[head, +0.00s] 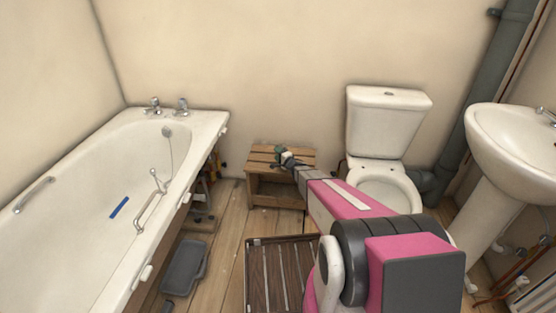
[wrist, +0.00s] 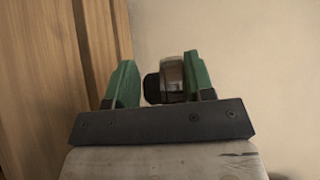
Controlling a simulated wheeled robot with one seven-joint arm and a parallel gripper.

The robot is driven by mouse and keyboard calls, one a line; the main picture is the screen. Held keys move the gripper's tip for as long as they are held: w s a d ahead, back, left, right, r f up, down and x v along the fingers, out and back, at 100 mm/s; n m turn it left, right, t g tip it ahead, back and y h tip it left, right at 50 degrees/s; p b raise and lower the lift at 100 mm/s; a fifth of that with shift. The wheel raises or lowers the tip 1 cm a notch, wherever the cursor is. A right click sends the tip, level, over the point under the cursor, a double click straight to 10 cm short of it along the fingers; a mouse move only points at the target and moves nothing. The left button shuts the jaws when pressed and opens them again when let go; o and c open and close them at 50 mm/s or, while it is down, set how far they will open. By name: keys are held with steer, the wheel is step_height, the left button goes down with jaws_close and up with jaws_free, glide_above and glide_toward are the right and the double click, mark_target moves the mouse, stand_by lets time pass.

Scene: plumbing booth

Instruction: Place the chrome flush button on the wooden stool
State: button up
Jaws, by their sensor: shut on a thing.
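The chrome flush button (wrist: 172,77), a short cylinder with a shiny band and a black end, is between the green fingers of my gripper (wrist: 160,82) in the wrist view. It sits against the right finger; its contact with the left finger is not clear. In the head view my gripper (head: 283,154) is over the top of the wooden stool (head: 265,158), which stands against the back wall. The button is too small to make out there. I cannot tell whether it touches the stool.
A white bathtub (head: 100,205) is on the left, a toilet (head: 388,125) right of the stool, and a washbasin (head: 505,135) far right. A slatted wooden mat (head: 262,275) and a grey tray (head: 184,267) lie on the floor. The stool top around my gripper looks clear.

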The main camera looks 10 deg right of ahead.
steer(key=shift+f, duration=1.45)
steer(key=shift+f, duration=0.25)
